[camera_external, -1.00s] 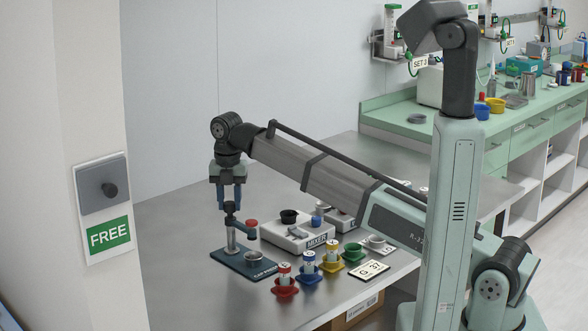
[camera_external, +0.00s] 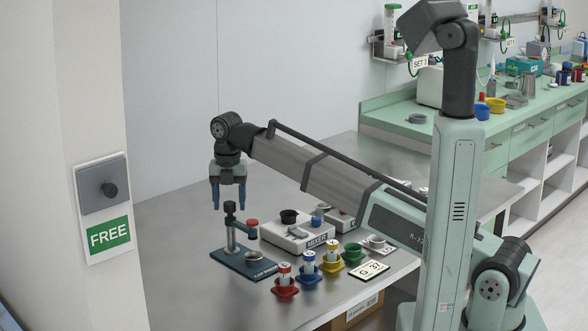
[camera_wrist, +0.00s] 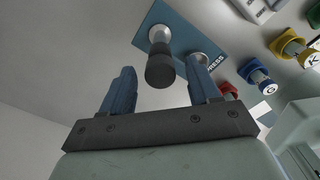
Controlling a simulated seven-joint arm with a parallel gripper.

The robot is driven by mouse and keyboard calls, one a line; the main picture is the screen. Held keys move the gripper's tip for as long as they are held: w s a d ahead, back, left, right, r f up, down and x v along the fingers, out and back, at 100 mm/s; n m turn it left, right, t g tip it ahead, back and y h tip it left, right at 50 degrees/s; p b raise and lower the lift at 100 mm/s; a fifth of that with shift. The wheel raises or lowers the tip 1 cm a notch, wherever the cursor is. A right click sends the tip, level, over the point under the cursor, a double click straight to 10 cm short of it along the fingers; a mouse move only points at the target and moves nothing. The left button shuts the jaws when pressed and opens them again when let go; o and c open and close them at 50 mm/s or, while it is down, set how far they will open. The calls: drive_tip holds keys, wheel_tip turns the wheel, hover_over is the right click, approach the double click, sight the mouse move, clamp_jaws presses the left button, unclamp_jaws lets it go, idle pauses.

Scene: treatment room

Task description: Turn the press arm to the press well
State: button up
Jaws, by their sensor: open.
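The press stands on a dark blue base plate (camera_external: 226,262), which also shows in the wrist view (camera_wrist: 200,25). Its upright post (camera_external: 230,238) has a dark knob (camera_external: 229,207) on top, seen large in the wrist view (camera_wrist: 160,71). The press arm (camera_external: 243,230) points right from the post and carries a red-topped end (camera_external: 252,223). That end appears above the metal press well (camera_external: 254,256) in the external view; exact alignment cannot be told. My gripper (camera_external: 229,206) is open and empty, pointing down at the knob, fingers spread apart on either side.
The mixer (camera_external: 297,236) stands behind the press. Red (camera_external: 285,288), blue (camera_external: 308,272), yellow (camera_external: 331,264) and green (camera_external: 353,255) holders stand in a row to the right. The table left of the press is clear.

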wheel_tip(320, 180, up, 14)
idle(0.7)
drive_tip(key=shift+f, duration=0.1)
idle(0.3)
